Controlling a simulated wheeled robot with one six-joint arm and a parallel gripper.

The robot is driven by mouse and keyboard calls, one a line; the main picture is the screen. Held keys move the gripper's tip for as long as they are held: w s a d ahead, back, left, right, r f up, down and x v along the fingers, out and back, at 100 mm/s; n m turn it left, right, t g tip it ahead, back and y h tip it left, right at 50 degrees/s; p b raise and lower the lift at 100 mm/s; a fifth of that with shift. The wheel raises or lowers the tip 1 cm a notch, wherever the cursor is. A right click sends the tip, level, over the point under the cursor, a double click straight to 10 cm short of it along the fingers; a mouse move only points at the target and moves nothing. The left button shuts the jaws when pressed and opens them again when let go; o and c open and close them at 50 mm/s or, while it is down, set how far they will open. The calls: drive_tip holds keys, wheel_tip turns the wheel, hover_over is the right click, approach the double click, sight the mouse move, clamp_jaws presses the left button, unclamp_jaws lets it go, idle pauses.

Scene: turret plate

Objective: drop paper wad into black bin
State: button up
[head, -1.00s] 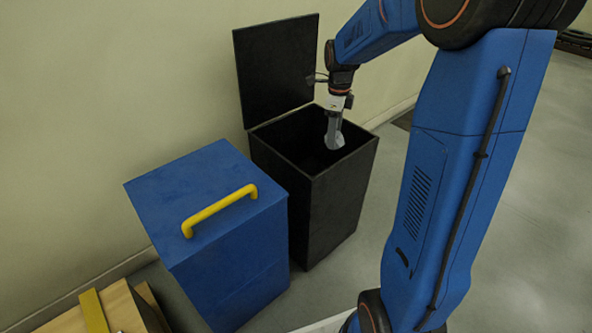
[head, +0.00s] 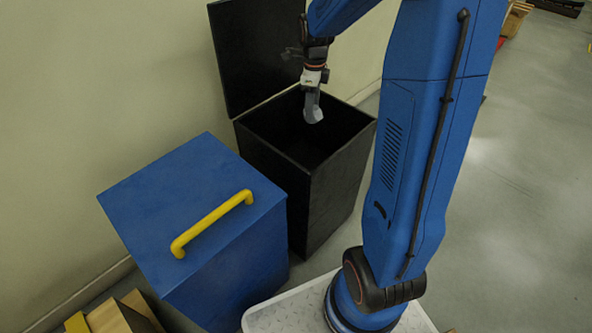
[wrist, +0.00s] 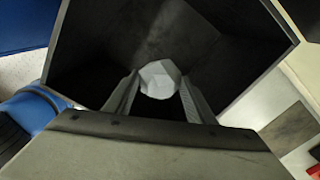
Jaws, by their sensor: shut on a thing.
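The paper wad (wrist: 160,79) is a pale grey, faceted lump. It sits between the fingertips of my gripper (wrist: 158,90) in the wrist view, and the gripper is shut on it. In the head view my gripper (head: 313,106) points down over the open mouth of the black bin, with the paper wad (head: 314,116) at its tip. The black bin (head: 318,205) stands against the wall with its lid (head: 262,50) raised behind it. In the wrist view the inside of the black bin (wrist: 220,30) surrounds the wad. The bin's floor is dark.
A blue bin (head: 190,195) with a closed lid and a yellow handle (head: 213,223) stands to the left of the black bin. Wooden pieces (head: 115,315) lie at the lower left. The floor to the right is mostly clear.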

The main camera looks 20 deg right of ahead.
drive_tip(key=shift+f, duration=0.95)
drive_tip(key=o, duration=1.1)
drive_tip(key=shift+r, duration=0.1)
wheel_tip(320, 180, up, 17)
drive_tip(key=shift+r, duration=0.15)
